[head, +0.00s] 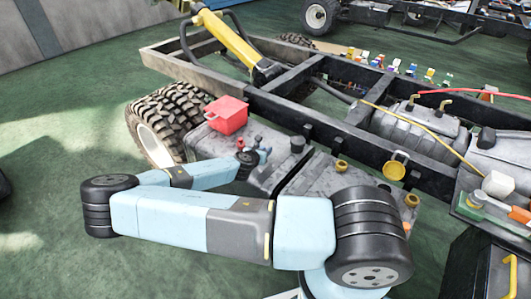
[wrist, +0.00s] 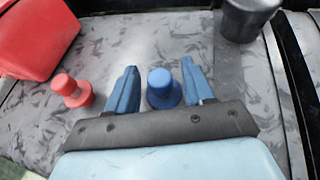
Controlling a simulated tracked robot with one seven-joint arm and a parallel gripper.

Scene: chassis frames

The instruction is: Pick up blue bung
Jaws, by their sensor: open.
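The blue bung (wrist: 163,90) stands upright on a worn grey tank (wrist: 150,37) in the wrist view. It has a round knob top and a wider base. My gripper (wrist: 158,68) is open, with one blue finger on each side of the bung. A gap shows between the bung and each finger, so it is not gripped. The bung's lower front edge is close to the gripper's dark palm bar. In the head view my gripper (head: 256,153) is over the grey tank beside the truck frame, and the bung is too small to make out there.
A red bung (wrist: 72,91) stands left of my gripper. A red box (head: 227,114) sits on the tank behind it. A black cylindrical cap (wrist: 248,18) rises at the back right. The chassis rail (head: 285,112) runs behind the tank, and a tyre (head: 165,118) stands to the left.

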